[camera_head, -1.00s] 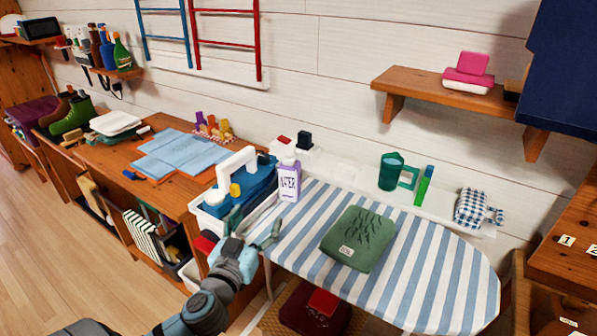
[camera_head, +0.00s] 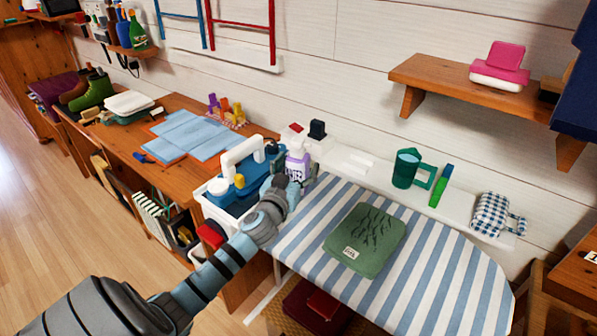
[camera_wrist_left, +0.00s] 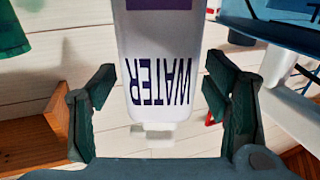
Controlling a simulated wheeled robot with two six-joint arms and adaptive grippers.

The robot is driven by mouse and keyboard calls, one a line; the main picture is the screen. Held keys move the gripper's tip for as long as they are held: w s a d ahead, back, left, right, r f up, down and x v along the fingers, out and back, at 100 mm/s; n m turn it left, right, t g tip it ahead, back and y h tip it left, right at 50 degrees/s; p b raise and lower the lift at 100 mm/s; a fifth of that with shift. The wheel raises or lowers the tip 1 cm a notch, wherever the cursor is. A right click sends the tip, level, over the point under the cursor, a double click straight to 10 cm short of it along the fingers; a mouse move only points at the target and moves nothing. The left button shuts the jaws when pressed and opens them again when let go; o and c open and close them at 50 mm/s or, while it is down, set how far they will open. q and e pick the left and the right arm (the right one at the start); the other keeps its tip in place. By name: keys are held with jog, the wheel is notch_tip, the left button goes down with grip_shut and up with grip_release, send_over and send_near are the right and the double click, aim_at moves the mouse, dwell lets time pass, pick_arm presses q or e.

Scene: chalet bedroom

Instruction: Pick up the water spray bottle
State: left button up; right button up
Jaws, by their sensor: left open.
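The water spray bottle (camera_head: 298,166) is white with a purple band and stands upright at the left end of the striped ironing board (camera_head: 440,260). In the left wrist view the bottle (camera_wrist_left: 158,70) shows upside down with its "WATER" label. My left gripper (camera_head: 292,176) is open at the bottle and hides its lower part in the head view. In the wrist view my left gripper (camera_wrist_left: 160,108) has one finger on each side of the bottle, with gaps between. My right gripper is not in view.
A blue caddy with a white handle (camera_head: 240,190) stands close left of the bottle. A folded green cloth (camera_head: 365,238) lies on the board. A wooden shelf (camera_head: 440,88) juts from the wall above.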

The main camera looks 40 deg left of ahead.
pick_arm(q)
jog(key=shift+w+a, duration=0.15)
jog(key=shift+w, duration=0.3)
jog(key=shift+s, duration=0.1)
jog(key=c, duration=1.6)
jog(key=shift+o, duration=0.2)
jog(key=shift+r, duration=0.1)
